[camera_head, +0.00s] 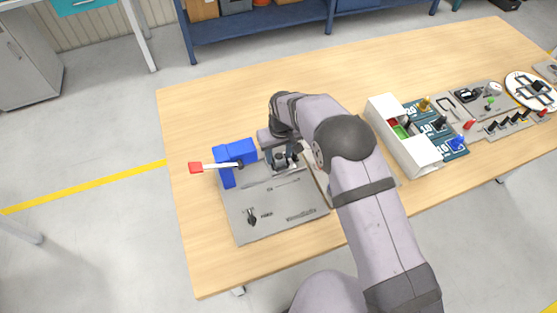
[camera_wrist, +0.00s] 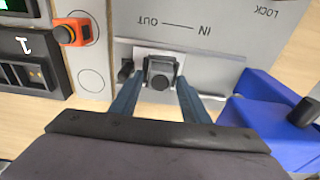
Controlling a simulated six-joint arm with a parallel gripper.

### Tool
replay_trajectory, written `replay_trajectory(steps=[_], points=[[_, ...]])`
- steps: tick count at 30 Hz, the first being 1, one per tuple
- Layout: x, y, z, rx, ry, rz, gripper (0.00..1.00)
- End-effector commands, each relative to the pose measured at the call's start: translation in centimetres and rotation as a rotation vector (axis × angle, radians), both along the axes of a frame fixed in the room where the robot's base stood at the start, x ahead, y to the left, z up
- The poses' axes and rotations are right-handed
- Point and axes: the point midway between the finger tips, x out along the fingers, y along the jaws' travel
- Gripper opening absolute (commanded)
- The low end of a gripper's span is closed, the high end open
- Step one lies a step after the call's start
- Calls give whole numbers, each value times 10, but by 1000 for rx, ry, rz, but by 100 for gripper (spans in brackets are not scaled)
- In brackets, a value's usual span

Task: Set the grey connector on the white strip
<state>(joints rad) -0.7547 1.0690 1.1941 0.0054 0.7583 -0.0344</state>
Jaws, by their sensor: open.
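A dark grey block-shaped connector with a round front (camera_wrist: 161,74) sits at a pale strip (camera_wrist: 145,54) along the edge of the grey panel in the wrist view. My gripper (camera_wrist: 158,92) has its two blue-grey fingers spread, one on each side of the connector, with gaps visible. Whether the connector is fully seated on the strip cannot be told. In the head view my gripper (camera_head: 282,160) is at the back right of the grey panel (camera_head: 260,217), partly hidden by my arm.
A blue block (camera_head: 233,151) with a red-tipped white lever (camera_head: 212,166) stands left of my gripper. An orange-black part (camera_wrist: 75,32) lies on a light board. A white box (camera_head: 405,140) and more fixtures fill the table's right. Its left margin is clear.

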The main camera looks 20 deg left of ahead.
Motion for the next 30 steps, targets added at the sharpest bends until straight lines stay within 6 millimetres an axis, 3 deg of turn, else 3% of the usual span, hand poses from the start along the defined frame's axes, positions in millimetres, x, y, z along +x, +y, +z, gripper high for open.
replay_trajectory(steps=[2,6,9,17,30], points=[[0,0,0,0,0,0,42],[0,0,0,0,0,0,9],[0,0,1,0,0,0,2],[0,0,15,1,-1,0,2],[0,0,71,0,0,0,2]])
